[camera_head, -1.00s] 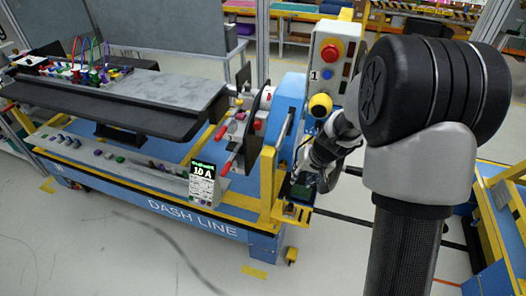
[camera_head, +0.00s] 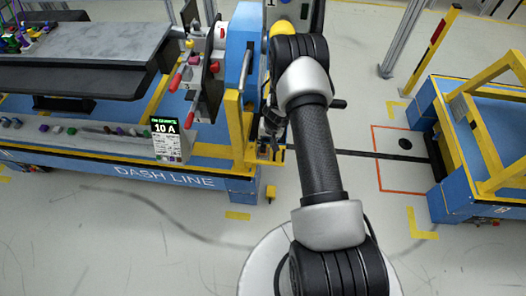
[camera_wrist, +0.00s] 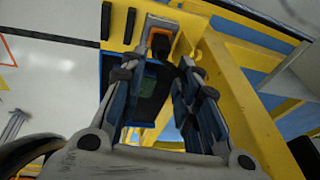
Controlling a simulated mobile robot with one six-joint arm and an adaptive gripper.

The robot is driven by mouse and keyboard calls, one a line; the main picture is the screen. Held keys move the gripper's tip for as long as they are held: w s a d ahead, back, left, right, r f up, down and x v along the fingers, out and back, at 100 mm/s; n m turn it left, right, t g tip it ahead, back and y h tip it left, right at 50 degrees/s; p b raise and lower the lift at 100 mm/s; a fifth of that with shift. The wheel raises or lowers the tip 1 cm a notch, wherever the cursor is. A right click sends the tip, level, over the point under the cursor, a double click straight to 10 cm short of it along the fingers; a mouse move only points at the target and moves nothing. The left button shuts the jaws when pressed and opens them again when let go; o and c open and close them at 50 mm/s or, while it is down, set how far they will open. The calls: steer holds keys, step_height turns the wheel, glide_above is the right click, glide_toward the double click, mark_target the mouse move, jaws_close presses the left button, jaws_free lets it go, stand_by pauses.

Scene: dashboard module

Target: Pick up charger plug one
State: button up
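My gripper (camera_wrist: 158,72) is open in the wrist view, its two fingers apart with nothing visible between the tips. Just beyond the tips, a small dark piece with an orange edge (camera_wrist: 160,42) sits in a grey holder (camera_wrist: 176,24) on a yellow bracket. It may be charger plug one, but no label is readable. A dark unit with a greenish screen (camera_wrist: 148,86) lies behind the fingers, partly covered by the left one. In the head view my gripper (camera_head: 272,124) is small and partly hidden beside the yellow post; the plug cannot be made out there.
The yellow post (camera_head: 236,130) and blue upright (camera_head: 241,45) of the dash line stand close left of my gripper. A display reading 10 A (camera_head: 167,128) is farther left. A blue and yellow cart (camera_head: 470,165) stands at right, with open floor between.

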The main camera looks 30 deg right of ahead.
mark_target(264, 146)
steer(key=b+x, duration=0.1)
steer(key=x, duration=0.7)
steer(key=shift+c, duration=0.5)
jaws_close()
